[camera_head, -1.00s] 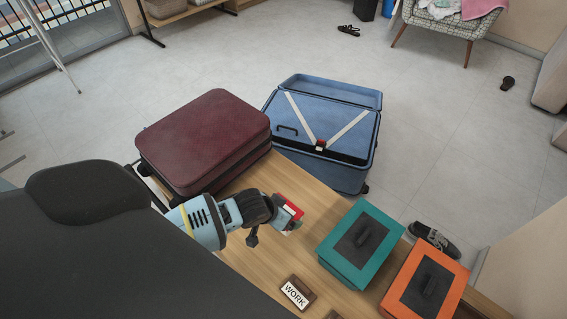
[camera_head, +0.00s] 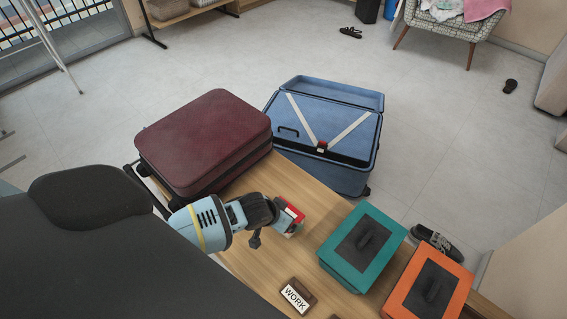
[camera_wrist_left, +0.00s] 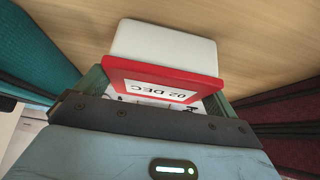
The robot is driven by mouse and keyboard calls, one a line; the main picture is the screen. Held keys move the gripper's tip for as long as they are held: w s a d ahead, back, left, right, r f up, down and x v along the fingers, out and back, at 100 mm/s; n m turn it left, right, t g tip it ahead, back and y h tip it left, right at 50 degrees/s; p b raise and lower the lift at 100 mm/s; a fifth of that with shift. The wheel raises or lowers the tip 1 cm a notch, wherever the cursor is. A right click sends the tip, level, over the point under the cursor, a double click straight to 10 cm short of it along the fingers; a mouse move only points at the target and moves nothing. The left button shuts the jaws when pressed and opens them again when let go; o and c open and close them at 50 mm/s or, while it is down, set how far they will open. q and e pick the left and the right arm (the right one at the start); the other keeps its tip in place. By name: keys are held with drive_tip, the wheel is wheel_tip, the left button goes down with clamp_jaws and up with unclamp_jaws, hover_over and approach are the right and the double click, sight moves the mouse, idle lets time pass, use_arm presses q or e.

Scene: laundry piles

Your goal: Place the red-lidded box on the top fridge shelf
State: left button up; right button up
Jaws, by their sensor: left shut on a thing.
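The red-lidded box has a white body and a red lid with a white label reading "02 DEC". In the left wrist view the box (camera_wrist_left: 165,55) is between the fingers of my left gripper (camera_wrist_left: 155,92), lid facing the camera. In the head view the red lid (camera_head: 293,212) shows at the tip of my left gripper (camera_head: 286,218), over the wooden table. My left gripper is shut on the box. I cannot tell whether the box touches the table. My right gripper is in neither view. No fridge or fridge shelf is in view.
A dark red suitcase (camera_head: 200,140) lies at the table's (camera_head: 262,275) far left. A teal box (camera_head: 335,270) and an orange box (camera_head: 462,280) stand right. A WORK sign (camera_head: 297,296) is in front. An open blue suitcase (camera_head: 345,177) is beyond the table.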

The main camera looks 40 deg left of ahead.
use_arm(q)
drive_tip(key=o, duration=0.9)
drive_tip(key=shift+f, duration=0.1)
drive_tip(key=shift+c, duration=0.2)
drive_tip(key=shift+s+r, duration=0.2)
drive_tip(key=shift+r, duration=0.35)
drive_tip(key=d+p+v, duration=0.1)
drive_tip(key=p+v, duration=0.2)
drive_tip(key=v, duration=0.8)
drive_tip(key=shift+a+p, duration=0.35)
drive_tip(key=shift+a, duration=0.1)
drive_tip(key=shift+r, duration=0.1)
drive_tip(key=s+d+f+h, duration=0.1)
drive_tip(key=s+d+f, duration=0.25)
drive_tip(key=s, duration=0.55)
drive_tip(key=s+d+f+h, duration=0.1)
drive_tip(key=s+d+f, duration=0.25)
drive_tip(key=s, duration=0.55)
drive_tip(key=s+r+y, duration=0.1)
drive_tip(key=s, duration=1.4)
drive_tip(key=shift+r, duration=0.4)
